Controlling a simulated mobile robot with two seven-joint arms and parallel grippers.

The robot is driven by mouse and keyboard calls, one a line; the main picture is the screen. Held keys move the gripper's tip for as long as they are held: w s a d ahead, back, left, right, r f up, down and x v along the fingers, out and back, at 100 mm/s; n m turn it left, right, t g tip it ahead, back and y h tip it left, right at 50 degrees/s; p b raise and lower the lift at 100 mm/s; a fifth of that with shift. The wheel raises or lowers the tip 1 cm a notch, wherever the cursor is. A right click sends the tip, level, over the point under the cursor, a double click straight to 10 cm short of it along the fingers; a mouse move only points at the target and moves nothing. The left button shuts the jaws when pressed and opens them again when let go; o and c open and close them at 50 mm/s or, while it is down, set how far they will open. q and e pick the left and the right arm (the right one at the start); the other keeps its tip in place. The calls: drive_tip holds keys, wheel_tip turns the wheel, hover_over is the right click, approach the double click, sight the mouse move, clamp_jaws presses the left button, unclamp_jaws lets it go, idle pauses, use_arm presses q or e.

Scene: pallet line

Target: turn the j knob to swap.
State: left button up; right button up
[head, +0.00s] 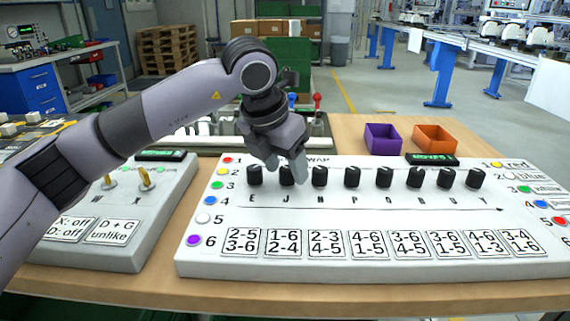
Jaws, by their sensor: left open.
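The long white panel (290,262) on the table carries a row of several black knobs with letters under them. The J knob (287,178) is second from the left, above the letter J, and is partly hidden by my left gripper. My left gripper (289,170) points down over the J knob with its jaws open. I cannot tell whether its fingers touch the knob. The word above the row is partly covered by the gripper, and "WAP" shows. My right gripper is not in view.
The E knob (254,176) and the H knob (319,177) stand close on either side. A smaller switch box (120,255) is at left. A purple bin (383,139) and an orange bin (434,139) stand behind the panel, beside a black display (431,159).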

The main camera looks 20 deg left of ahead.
use_arm(q)
clamp_jaws()
